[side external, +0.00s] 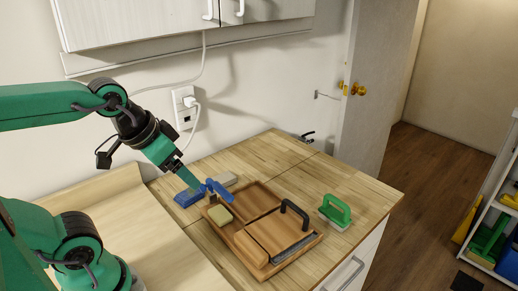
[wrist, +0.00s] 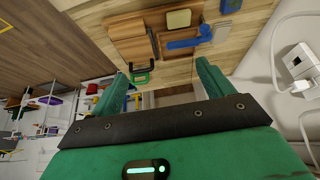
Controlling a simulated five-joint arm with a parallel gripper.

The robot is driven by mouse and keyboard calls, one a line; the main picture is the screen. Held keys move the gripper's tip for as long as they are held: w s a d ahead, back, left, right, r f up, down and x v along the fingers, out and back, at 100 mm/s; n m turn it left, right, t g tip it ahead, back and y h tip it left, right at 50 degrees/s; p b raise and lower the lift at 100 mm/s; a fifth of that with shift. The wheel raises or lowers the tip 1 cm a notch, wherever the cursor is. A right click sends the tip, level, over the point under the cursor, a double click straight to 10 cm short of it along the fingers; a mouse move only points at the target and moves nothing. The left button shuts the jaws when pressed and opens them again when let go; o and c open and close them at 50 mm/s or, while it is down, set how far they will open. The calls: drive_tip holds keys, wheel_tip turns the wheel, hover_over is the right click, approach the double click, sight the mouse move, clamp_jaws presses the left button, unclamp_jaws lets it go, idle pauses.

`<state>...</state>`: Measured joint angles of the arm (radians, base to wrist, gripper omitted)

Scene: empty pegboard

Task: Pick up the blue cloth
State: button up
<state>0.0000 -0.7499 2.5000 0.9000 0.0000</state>
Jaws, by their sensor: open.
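A flat blue piece (side external: 186,199), likely the folded blue cloth, lies on the wooden counter left of the tray. It also shows at the top edge of the wrist view (wrist: 230,5). A blue handled tool (side external: 219,190) is at the tray's back left corner; in the wrist view it (wrist: 185,42) lies across the tray's edge. My gripper (side external: 195,186) is open and empty, above the counter beside these blue things. Its fingers (wrist: 164,88) are spread apart in the wrist view. My fingers partly cover the area between the blue piece and the tool.
A wooden tray (side external: 240,239) holds a yellow sponge (side external: 220,215) and has a black handle (side external: 295,213). A green-handled brush (side external: 336,211) stands to its right. A pale grey block (side external: 223,180) lies behind the blue tool.

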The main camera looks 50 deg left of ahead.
drive_tip(key=shift+w+a, duration=0.1)
drive_tip(key=shift+w, duration=0.05)
drive_tip(key=n+g, duration=0.1)
drive_tip(key=g, duration=0.5)
approach(189, 193)
drive_tip(key=shift+s+d+f, duration=0.2)
drive_tip(key=shift+s+d, duration=0.05)
drive_tip(key=shift+a+f, duration=0.2)
drive_tip(key=shift+f, duration=1.35)
drive_tip(key=shift+f, duration=0.1)
drive_tip(key=shift+w+f, duration=0.1)
drive_tip(key=shift+f, duration=2.4)
